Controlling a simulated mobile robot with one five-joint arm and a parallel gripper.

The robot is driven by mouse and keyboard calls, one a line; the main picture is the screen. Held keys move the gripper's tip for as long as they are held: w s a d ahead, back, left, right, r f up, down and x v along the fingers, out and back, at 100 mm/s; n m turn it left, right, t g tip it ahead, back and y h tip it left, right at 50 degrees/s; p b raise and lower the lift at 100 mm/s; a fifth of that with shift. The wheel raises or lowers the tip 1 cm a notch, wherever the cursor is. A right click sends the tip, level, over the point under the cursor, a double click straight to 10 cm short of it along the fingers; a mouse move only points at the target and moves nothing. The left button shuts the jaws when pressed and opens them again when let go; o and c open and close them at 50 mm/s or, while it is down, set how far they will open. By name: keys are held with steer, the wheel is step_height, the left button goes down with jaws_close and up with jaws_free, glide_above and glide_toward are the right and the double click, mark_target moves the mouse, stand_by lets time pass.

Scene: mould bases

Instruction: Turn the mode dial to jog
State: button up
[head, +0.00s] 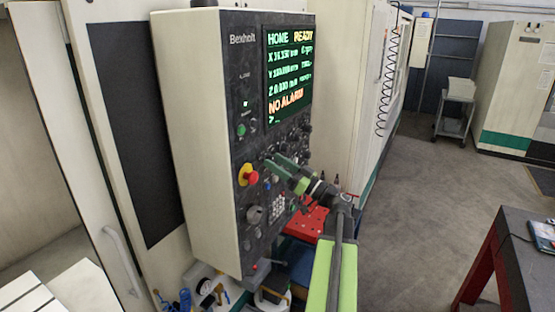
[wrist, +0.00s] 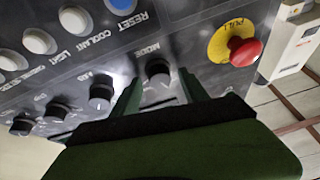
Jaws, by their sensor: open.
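The mode dial (wrist: 158,72) is a round black knob under an upside-down MODE label in the wrist view. Its pointer and the position it is set to are too small to read. My gripper (wrist: 160,84) is open, with one dark green finger on each side of the dial. I cannot tell whether either finger touches it. In the head view my gripper (head: 272,164) is up against the control panel (head: 248,120), right of the red stop button, and the dial itself cannot be made out there. The screen (head: 288,80) reads HOME, READY and NO ALARM.
A red mushroom stop button (wrist: 246,50) on a yellow PULL disc is close to the right finger. Another black knob (wrist: 101,92) is left of the left finger. A blue RESET button (wrist: 119,6) and white buttons lie above. A red-legged bench (head: 515,245) stands at the right.

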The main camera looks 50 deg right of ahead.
jaws_close()
stand_by(0.4)
steer(key=shift+n, duration=0.3)
steer(key=n+y, duration=0.1)
steer(key=n, duration=0.2)
steer(key=n+g+y+p, duration=0.1)
steer(key=n+y, duration=0.1)
steer(key=shift+w+d+r+n+g, duration=0.1)
steer(key=shift+d+r+n+g, duration=0.05)
steer(key=shift+n+g, duration=0.2)
steer(key=shift+n+g+y+p, duration=0.55)
steer(key=shift+n+y+p, duration=0.2)
steer(key=shift+n, duration=1.5)
